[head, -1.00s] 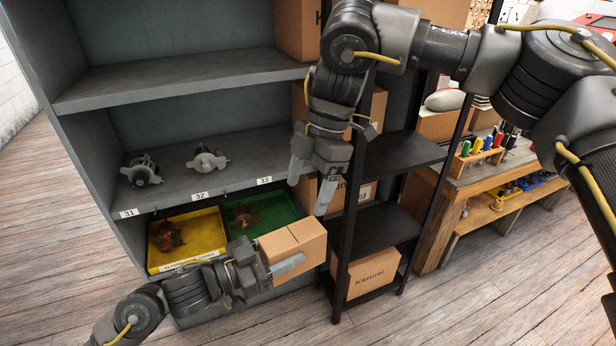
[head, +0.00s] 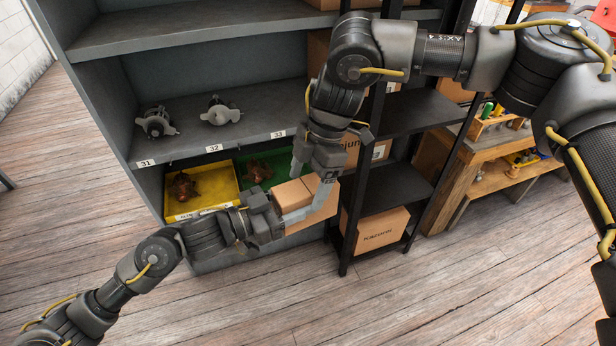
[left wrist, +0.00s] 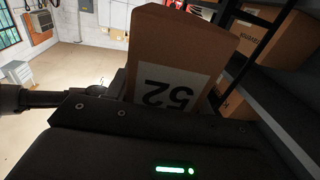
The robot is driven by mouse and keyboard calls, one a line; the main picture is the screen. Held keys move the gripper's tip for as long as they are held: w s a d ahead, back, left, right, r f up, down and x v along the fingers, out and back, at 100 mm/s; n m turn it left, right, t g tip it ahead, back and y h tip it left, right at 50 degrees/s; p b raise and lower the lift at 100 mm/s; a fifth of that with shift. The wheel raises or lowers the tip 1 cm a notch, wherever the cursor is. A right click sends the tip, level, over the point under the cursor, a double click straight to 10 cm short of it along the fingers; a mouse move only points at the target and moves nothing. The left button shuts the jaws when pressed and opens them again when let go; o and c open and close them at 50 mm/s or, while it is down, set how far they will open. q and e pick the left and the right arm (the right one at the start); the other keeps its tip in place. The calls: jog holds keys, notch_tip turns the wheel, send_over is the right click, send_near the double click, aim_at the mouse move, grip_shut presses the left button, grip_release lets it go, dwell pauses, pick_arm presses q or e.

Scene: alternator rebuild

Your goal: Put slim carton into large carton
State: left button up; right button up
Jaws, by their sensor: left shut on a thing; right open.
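My left gripper (head: 282,216) is shut on a brown carton (head: 291,194), held in front of the shelving. In the left wrist view this carton (left wrist: 183,50) rises from the jaws and has a white label reading 52, upside down. I cannot tell from its size whether it is the slim or the large one. My right gripper (head: 313,178) is open, fingers pointing down, and overlaps the held carton in the head view; I cannot tell if it touches it. Another brown carton (head: 378,230) with dark lettering sits low on the black rack.
Grey shelving (head: 120,40) holds metal parts above a yellow tray (head: 228,184) and a green tray (head: 285,163). The black rack (head: 418,104) holds more cartons, partly behind my right arm. A wooden bench (head: 465,165) stands right. The wooden floor in front is clear.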

jog(key=c, duration=1.2)
pick_arm(q)
jog(key=o, duration=1.3)
pick_arm(e)
jog(key=shift+c, duration=0.5)
